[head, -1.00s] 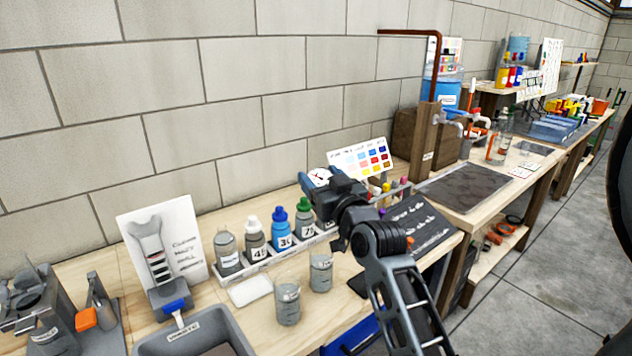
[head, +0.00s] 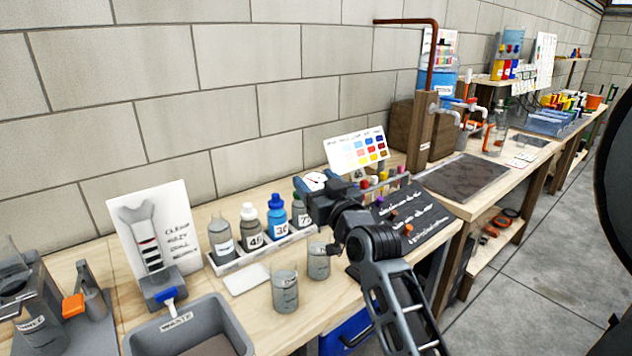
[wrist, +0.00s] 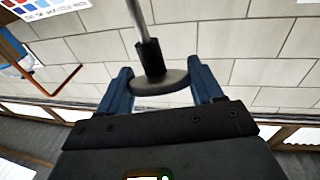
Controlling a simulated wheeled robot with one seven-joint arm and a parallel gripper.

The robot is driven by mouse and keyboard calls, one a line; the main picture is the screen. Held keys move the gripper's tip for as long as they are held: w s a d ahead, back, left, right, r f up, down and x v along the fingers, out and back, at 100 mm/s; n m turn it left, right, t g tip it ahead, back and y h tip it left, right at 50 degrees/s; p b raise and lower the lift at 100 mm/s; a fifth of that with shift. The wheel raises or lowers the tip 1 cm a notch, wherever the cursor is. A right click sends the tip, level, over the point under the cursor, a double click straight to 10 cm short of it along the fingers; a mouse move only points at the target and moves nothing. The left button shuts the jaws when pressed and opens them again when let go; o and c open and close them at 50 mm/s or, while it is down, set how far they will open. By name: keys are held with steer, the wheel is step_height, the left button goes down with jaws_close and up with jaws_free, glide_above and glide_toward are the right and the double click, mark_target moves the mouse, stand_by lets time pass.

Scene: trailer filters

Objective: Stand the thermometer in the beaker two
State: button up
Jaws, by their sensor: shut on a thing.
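My gripper (head: 316,184) is shut on the thermometer (head: 314,181), which has a round white dial with a red and dark needle. In the wrist view my gripper (wrist: 161,84) has its blue fingers on either side of the thermometer's grey disc (wrist: 158,84); its thin metal stem extends away toward the top of the picture. In the head view the stem is hidden. Two clear beakers stand on the bench below my gripper, a front one (head: 285,291) and a rear one (head: 318,262). Their labels are too small to read, so I cannot tell which is beaker two.
A color chart (head: 357,150) and a dark lettered board (head: 412,215) are to the right.

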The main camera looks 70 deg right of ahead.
step_height(320, 180, down, 9)
steer(key=b, duration=0.7)
steer(key=shift+f+b, duration=0.2)
steer(key=shift+b, duration=0.15)
steer(key=o, duration=1.1)
steer(key=shift+b+v, duration=0.55)
steer(key=shift+v, duration=3.35)
